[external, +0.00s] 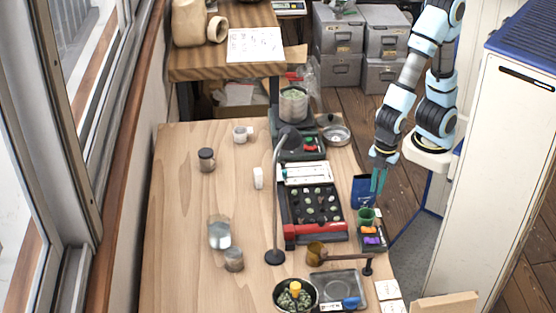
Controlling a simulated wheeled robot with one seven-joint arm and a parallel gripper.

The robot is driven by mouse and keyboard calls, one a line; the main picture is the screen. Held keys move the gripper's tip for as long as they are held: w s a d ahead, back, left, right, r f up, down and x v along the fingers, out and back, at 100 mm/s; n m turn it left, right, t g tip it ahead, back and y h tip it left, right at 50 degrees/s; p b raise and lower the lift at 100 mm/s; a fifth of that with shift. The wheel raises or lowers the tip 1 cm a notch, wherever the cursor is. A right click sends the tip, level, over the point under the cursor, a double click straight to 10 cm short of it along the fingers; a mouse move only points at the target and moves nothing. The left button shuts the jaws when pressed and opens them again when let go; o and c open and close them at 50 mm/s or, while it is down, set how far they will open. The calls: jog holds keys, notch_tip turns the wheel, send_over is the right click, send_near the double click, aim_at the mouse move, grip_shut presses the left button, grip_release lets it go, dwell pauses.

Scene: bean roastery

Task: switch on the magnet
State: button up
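My gripper (379,181) hangs with its teal fingers pointing down at the right edge of the wooden table, above and near a dark blue packet (363,191). A narrow gap shows between the fingertips, with nothing seen in it. I cannot tell for sure which thing is the magnet. A dark green machine (287,153) with a red and a green button (310,144) on it stands at the back of the table. In front of it is a black tray unit (293,213) with small pieces in rows and a red bar (316,231) along its front.
A green cup (366,217), a brass scoop (316,252), a clear tray (343,290) and a bowl (296,305) crowd the front right. A glass (219,232) and jars stand left. The table's left side is mostly clear.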

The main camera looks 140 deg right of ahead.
jog(key=shift+w+d+f+n, duration=0.15)
jog(key=shift+n, duration=0.95)
jog(key=shift+c, duration=0.7)
jog(key=n, duration=0.2)
jog(key=n+g, duration=0.1)
jog(key=n, duration=0.1)
jog(key=shift+w+d+f, duration=0.15)
jog(key=shift+w, duration=0.15)
grip_shut()
jog(key=w+n, duration=0.1)
jog(key=n, duration=0.5)
jog(key=w+d+n+g+y, duration=0.1)
jog(key=n, duration=0.5)
jog(key=w+r+n, duration=0.1)
jog(key=n, duration=0.6)
jog(key=shift+d+g+y+b, duration=0.3)
jog(key=shift+g+y+b, duration=0.1)
jog(key=b, duration=0.2)
send_near(365, 228)
jog(key=f, duration=0.3)
jog(key=s+a+f, duration=0.1)
jog(key=f, duration=0.1)
jog(key=shift+s+a+f, duration=0.1)
jog(key=shift+f, duration=0.65)
